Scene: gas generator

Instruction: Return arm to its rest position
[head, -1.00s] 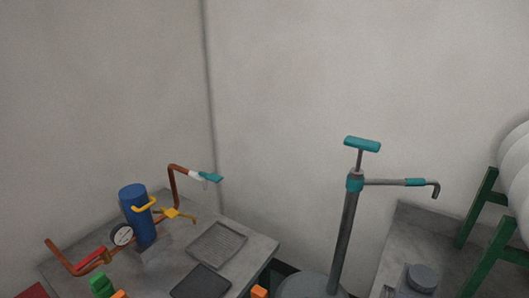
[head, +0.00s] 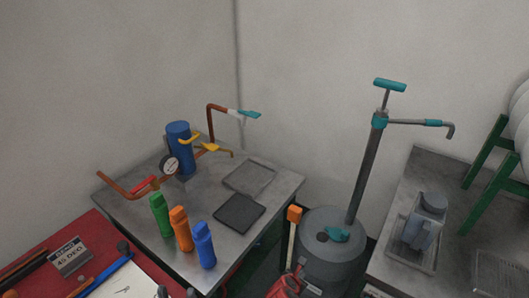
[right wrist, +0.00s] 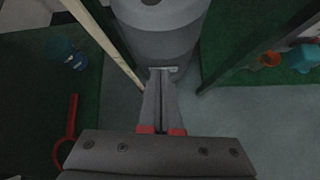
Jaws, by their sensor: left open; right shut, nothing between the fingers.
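My right gripper (right wrist: 160,72) shows in the right wrist view with its two grey fingers together and nothing between them. Its fingertips point at the grey barrel (right wrist: 158,35), at the top of that view; I cannot tell whether they touch it. In the head view the barrel (head: 322,262) stands on the floor with a tall hand pump (head: 365,170) beside or on it. The pump has a teal T-handle and a side spout. I cannot make out my left gripper in the head view.
A grey table (head: 280,186) holds a blue cylinder (head: 179,150), copper pipes, a gauge, two trays. Green, orange and blue bottles (head: 204,246) stand at its front. A red table (head: 40,240) is at lower left, a grey bench (head: 415,160) at right. An orange-topped pole (head: 294,214) stands beside the barrel.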

